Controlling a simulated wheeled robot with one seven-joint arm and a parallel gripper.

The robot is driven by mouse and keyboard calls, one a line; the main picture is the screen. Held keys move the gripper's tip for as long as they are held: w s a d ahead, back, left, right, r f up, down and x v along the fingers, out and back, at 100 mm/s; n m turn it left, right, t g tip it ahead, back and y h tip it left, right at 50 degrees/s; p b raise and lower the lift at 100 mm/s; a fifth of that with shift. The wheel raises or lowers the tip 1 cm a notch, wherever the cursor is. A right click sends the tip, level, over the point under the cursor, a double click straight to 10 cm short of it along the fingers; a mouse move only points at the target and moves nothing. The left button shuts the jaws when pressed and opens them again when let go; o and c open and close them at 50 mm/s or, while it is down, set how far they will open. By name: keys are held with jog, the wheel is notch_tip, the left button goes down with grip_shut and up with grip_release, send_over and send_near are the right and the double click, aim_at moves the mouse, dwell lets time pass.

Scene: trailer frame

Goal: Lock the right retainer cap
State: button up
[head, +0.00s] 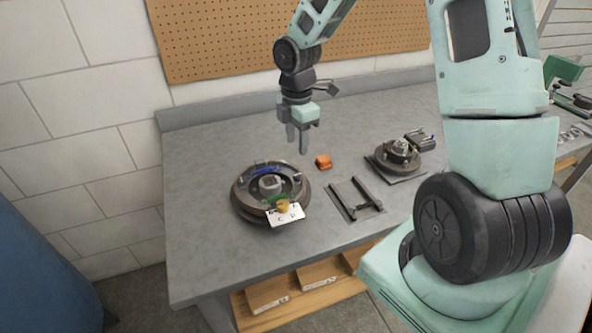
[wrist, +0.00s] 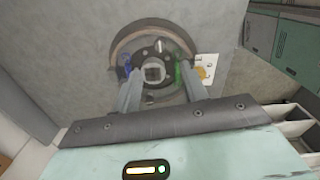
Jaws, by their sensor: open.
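A round dark brake-drum assembly (head: 240,190) lies on the grey workbench, with a square grey hub (head: 270,184) at its middle. It also shows ahead of my gripper in the wrist view (wrist: 186,35). A blue part (head: 265,169) and a green part sit on opposite sides of the hub; in the wrist view the blue part (wrist: 124,72) is left and the green part (wrist: 178,74) right. I cannot tell which small part is the right retainer cap, or whether it is locked. My gripper (head: 297,145) is open and empty, pointing down above the drum's far right side. Its fingers (wrist: 158,88) hide parts of the drum.
A white card with a yellow knob (head: 283,206) lies at the drum's front edge. The bench (head: 200,160) is bare on the left; a pegboard (head: 240,40) is behind.

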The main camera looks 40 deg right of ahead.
aim_at(297, 175)
notch_tip(297, 175, down, 10)
jog(key=shift+f, duration=0.25)
grip_shut()
